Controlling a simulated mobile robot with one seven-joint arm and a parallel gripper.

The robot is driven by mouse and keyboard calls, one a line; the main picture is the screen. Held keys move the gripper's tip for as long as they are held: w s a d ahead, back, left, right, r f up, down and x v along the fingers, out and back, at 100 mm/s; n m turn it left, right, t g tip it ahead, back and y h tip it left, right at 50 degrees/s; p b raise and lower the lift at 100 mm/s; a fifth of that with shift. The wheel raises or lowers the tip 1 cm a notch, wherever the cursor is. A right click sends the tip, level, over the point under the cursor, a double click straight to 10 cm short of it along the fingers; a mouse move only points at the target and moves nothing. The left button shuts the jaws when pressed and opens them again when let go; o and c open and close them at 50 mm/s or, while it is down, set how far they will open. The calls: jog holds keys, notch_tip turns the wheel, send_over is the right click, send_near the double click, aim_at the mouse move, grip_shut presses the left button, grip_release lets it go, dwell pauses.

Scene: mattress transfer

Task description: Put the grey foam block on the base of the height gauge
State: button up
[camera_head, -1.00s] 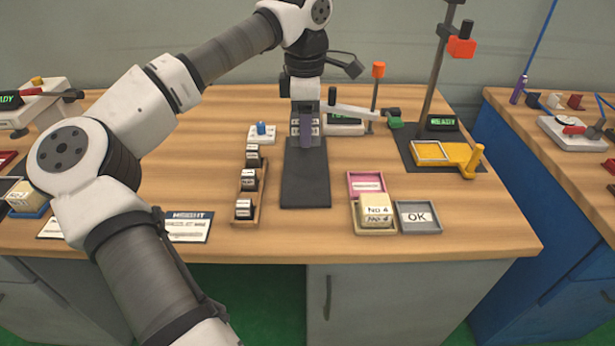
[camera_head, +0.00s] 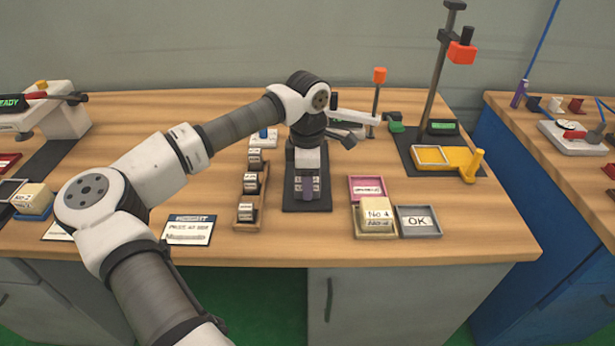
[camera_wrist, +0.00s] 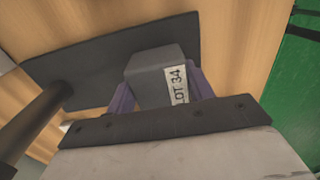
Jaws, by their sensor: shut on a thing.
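The grey foam block (camera_wrist: 155,75) is between the purple fingers of my gripper (camera_wrist: 163,92). Its white label reads LOT 34 in the wrist view. In the head view my gripper (camera_head: 307,188) is over the front half of a long dark plate (camera_head: 306,206) in the middle of the bench. This plate looks like the height gauge's base, with its display partly hidden behind my arm. In the wrist view the plate (camera_wrist: 110,62) lies below the block. I cannot tell whether the block touches it.
A rack of small labelled blocks (camera_head: 239,222) stands close left of the plate. To the right are a pink tray (camera_head: 354,185), a cream block (camera_head: 377,215) and a grey OK tray (camera_head: 419,233). A tall post stand with an orange head (camera_head: 462,53) is at back right.

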jog(key=shift+f, duration=0.2)
jog(key=o, duration=1)
jog(key=shift+c, duration=0.2)
jog(key=shift+r, duration=0.1)
notch_tip(320, 180, up, 12)
jog(key=b, duration=0.1)
jog(key=shift+r, duration=0.15)
jog(key=shift+d, duration=0.1)
